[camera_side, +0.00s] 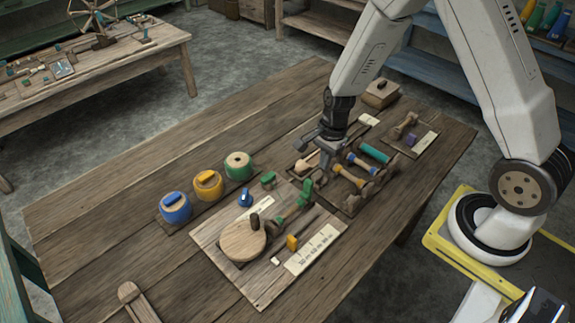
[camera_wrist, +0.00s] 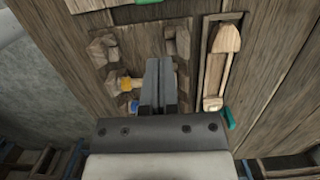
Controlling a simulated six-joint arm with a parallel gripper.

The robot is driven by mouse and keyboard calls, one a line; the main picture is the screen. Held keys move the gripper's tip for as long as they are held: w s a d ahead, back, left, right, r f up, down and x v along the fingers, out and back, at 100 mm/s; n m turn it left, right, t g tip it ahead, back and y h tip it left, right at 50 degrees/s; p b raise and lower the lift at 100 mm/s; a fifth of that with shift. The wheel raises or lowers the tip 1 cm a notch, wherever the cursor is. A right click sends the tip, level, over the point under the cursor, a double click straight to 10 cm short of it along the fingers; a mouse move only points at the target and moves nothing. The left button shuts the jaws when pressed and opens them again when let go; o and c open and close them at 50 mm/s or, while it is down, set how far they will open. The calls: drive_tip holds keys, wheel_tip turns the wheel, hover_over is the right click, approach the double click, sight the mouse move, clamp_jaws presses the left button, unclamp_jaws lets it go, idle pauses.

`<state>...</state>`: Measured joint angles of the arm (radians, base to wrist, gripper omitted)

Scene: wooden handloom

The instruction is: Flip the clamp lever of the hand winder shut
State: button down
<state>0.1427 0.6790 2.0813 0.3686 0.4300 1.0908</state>
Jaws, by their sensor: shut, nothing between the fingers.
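The hand winder is on a wooden board (camera_side: 221,245) with a round wooden disc (camera_side: 242,240) and a shaft running toward the back right. A green upright piece (camera_side: 307,189) stands at the shaft's far end. It may be the clamp lever, but its exact position is too small to tell. My gripper (camera_side: 326,162) is shut and empty, above the bobbin rack behind the winder board and apart from the green piece. In the wrist view my gripper (camera_wrist: 160,66) points down over the rack; I cannot make out the winder there.
Bobbins, including a teal one (camera_side: 374,153), lie on the rack beneath my gripper. A wooden shuttle (camera_wrist: 224,50) lies in a tray beside it. Blue (camera_side: 175,208), yellow (camera_side: 208,185) and green (camera_side: 238,166) spools stand left of the winder.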

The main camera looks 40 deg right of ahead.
wheel_tip(320, 180, up, 9)
drive_tip(key=a, duration=0.2)
drive_tip(key=shift+a, duration=0.3)
drive_tip(key=shift+s+r, duration=0.1)
idle(0.4)
drive_tip(key=s+r+n+t+h, duration=0.1)
drive_tip(key=s+n, duration=0.8)
drive_tip(key=n, duration=0.9)
wheel_tip(320, 180, up, 2)
drive_tip(key=shift+r+t+h, duration=0.25)
drive_tip(key=shift+t+h, duration=0.15)
drive_tip(key=shift+t, duration=0.4)
drive_tip(key=shift+w, duration=0.1)
drive_tip(key=w+d+f+m+g+y, duration=0.1)
drive_tip(key=w+d+f+m, duration=0.2)
drive_tip(key=m, duration=0.6)
drive_tip(key=w+d+f+m+g+y, duration=0.1)
drive_tip(key=w+d+f+m+y, duration=0.1)
drive_tip(key=w+m, duration=0.3)
drive_tip(key=d+f+m, duration=0.1)
drive_tip(key=m, duration=0.3)
drive_tip(key=shift+w+d+g+y, duration=0.25)
drive_tip(key=shift+w+g+y, duration=0.05)
drive_tip(key=shift+w, duration=0.1)
